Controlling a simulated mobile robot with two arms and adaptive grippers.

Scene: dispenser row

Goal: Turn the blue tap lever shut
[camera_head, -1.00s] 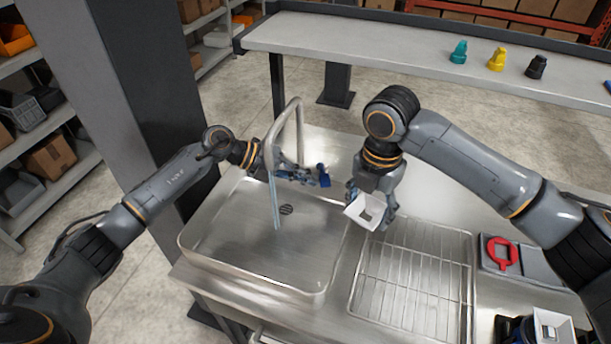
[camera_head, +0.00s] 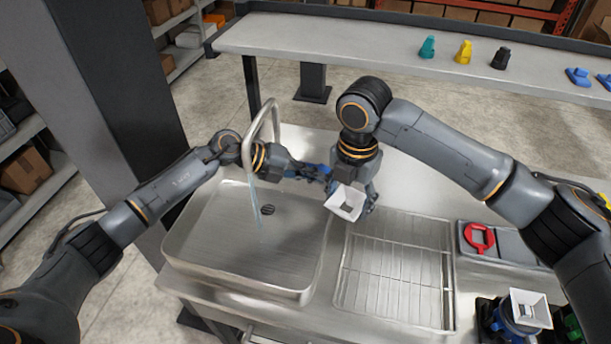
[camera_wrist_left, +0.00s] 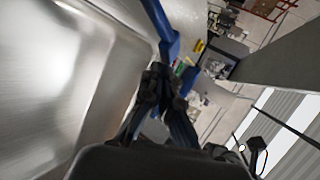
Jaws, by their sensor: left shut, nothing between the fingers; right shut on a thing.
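The blue tap lever (camera_head: 323,168) is small and partly hidden behind my left gripper (camera_head: 326,178). In the left wrist view the blue lever (camera_wrist_left: 168,38) lies just beyond the fingertips of my left gripper (camera_wrist_left: 158,72). These fingers are shut with nothing between them; I cannot tell whether they touch the lever. A thin bluish stream of water (camera_head: 256,208) falls from the curved metal tap (camera_head: 275,112) into the sink (camera_head: 205,235). My right gripper (camera_head: 358,192) is shut on a white square funnel-like piece (camera_head: 345,204), close to the right of my left gripper.
A wire rack (camera_head: 395,275) lies right of the sink. A red ring-shaped piece (camera_head: 479,238) lies on a grey tray farther right. Another white funnel-topped piece (camera_head: 529,309) stands at lower right. A long bench (camera_head: 380,50) at the back holds coloured pieces.

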